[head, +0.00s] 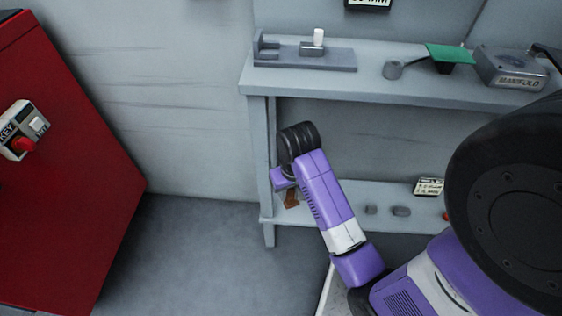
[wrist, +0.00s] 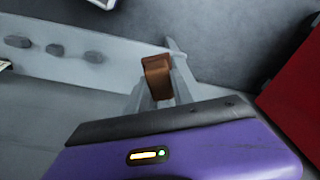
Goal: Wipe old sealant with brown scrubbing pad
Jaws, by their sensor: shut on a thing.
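The brown scrubbing pad (wrist: 157,77) is in the wrist view, just beyond the edge of my gripper (wrist: 152,97). My gripper is shut on it. In the head view the pad (head: 291,199) shows as a small brown piece below the end of my purple arm, near the left leg of the bench. Part of it is hidden by my gripper. A grey block labelled MANIFOLD (head: 512,70) sits on the bench top at the right. I cannot make out any old sealant in either view.
A red cabinet (head: 70,170) stands left; floor between is clear.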

